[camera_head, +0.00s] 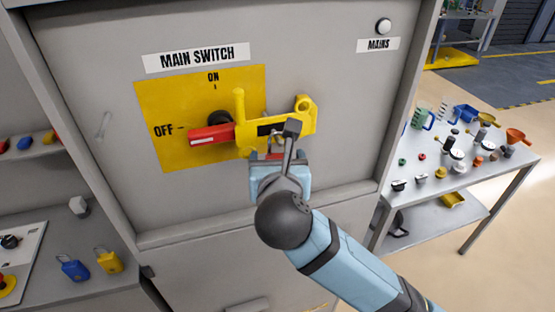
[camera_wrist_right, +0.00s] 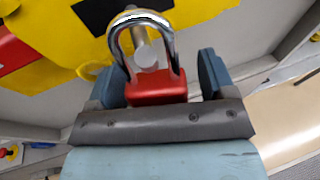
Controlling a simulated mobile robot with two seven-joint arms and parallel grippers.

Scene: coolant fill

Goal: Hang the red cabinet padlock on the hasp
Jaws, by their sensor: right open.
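The red padlock (camera_wrist_right: 157,90) stands upright between the fingers of my right gripper (camera_wrist_right: 163,82) in the right wrist view. The fingers are open, with a clear gap on the padlock's right. Its silver shackle points up at the yellow hasp (camera_head: 290,122), and a grey pin with a round end shows inside the loop. I cannot tell for sure whether the shackle passes through the hasp. In the head view my right gripper (camera_head: 280,168) is just below the hasp, and my own wrist hides most of the padlock. My left gripper is not in view.
The red switch handle (camera_head: 212,136) points left to OFF on the yellow plate (camera_head: 160,100). Blue (camera_head: 74,267) and yellow (camera_head: 109,261) padlocks stand on the lower-left shelf.

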